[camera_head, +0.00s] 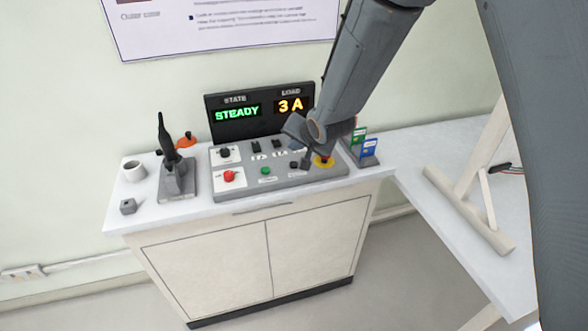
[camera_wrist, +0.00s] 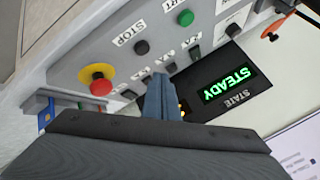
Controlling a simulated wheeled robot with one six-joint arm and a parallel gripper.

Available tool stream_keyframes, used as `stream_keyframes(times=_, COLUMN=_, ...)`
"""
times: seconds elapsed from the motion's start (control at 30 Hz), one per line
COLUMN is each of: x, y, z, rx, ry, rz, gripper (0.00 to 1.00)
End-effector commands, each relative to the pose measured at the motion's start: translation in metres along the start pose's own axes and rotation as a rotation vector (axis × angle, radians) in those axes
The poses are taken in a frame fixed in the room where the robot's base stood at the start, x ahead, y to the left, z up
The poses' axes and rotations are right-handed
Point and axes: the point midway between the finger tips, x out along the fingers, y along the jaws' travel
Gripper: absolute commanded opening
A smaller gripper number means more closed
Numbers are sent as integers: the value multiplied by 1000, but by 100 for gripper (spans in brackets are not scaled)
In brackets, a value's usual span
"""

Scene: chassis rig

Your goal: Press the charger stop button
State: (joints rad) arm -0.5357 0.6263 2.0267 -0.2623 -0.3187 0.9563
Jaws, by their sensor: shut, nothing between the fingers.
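The charger control panel (camera_head: 250,186) is a grey sloped box on a white cabinet. In the wrist view the black round button labelled STOP (camera_wrist: 141,47) sits between a green button (camera_wrist: 185,18) and a red mushroom button on a yellow base (camera_wrist: 98,80). The green button (camera_head: 265,170) and the yellow-based button (camera_head: 323,161) also show in the head view. My gripper (camera_wrist: 161,78) is shut and empty, its fingertips over the panel near the row of small black switches, apart from the STOP button in the picture. Contact with the panel cannot be told.
Behind the panel a display (camera_head: 238,110) reads STEADY and 3 A. A red knob (camera_head: 229,176) is at the panel's left. A card holder (camera_head: 369,150) stands right.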

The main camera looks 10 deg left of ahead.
Motion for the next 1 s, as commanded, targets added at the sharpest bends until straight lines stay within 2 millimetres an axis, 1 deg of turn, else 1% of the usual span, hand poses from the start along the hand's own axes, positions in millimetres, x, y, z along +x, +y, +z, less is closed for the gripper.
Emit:
stream_keyframes(times=0.03, x=8, y=6, z=5, rx=0, ry=-1, rz=0, gripper=0)
stream_keyframes(times=0.1, x=14, y=10, z=10, rx=0, ry=-2, rz=1, gripper=0)
stream_keyframes(times=0.3, x=23, y=16, z=17, rx=-1, ry=0, rz=0, gripper=0)
stream_keyframes(times=1.0, x=24, y=17, z=17, rx=0, ry=0, rz=0, gripper=0)
